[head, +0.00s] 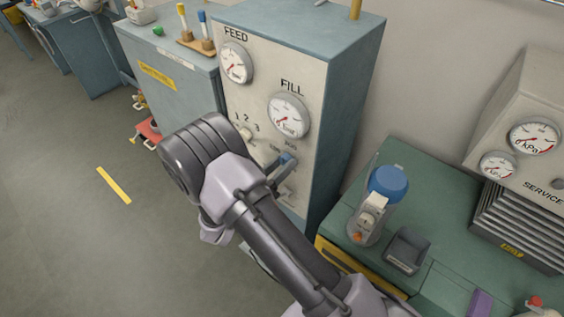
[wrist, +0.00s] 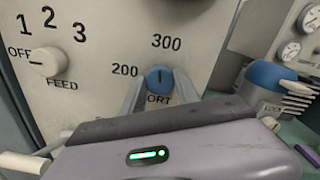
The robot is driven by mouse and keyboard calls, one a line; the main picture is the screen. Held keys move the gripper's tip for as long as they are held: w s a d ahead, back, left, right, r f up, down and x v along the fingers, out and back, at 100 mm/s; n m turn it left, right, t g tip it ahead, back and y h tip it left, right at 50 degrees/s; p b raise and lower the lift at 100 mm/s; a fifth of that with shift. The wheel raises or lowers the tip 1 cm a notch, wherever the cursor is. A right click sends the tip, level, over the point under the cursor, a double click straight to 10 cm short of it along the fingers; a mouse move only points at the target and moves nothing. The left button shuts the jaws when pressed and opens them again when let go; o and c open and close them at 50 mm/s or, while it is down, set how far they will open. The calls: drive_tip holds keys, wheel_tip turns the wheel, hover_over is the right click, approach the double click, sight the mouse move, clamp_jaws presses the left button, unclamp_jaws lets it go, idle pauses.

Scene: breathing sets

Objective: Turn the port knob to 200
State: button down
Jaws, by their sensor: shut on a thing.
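The port knob (wrist: 160,77) is a round blue knob on the cream panel, below and between the marks 200 and 300, with 200 to its left and 300 above it. A short pale line shows on its face, roughly upright in the wrist view. My gripper (wrist: 160,84) is shut on the knob, one finger on each side. In the head view the knob (head: 287,159) shows just past my wrist, and my arm hides part of the lower panel.
The feed knob (wrist: 47,62), with marks OFF, 1, 2 and 3, sits to the left on the same panel. The FEED gauge (head: 235,63) and FILL gauge (head: 288,115) are above. A blue-capped device (head: 388,181) stands on the green bench (head: 405,158) at right.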

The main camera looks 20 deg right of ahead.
drive_tip(key=n+p, duration=0.2)
drive_tip(key=n, duration=0.2)
drive_tip(key=shift+r+n, duration=0.1)
drive_tip(key=shift+n, duration=0.2)
drive_tip(key=n+p, duration=0.1)
drive_tip(key=n, duration=0.2)
drive_tip(key=shift+n, duration=0.3)
drive_tip(key=n+p, duration=0.1)
drive_tip(key=n, duration=0.2)
drive_tip(key=shift+n, duration=0.3)
drive_tip(key=shift+n+p, duration=0.5)
drive_tip(key=shift+n, duration=1.3)
drive_tip(key=c, duration=0.9)
unclamp_jaws()
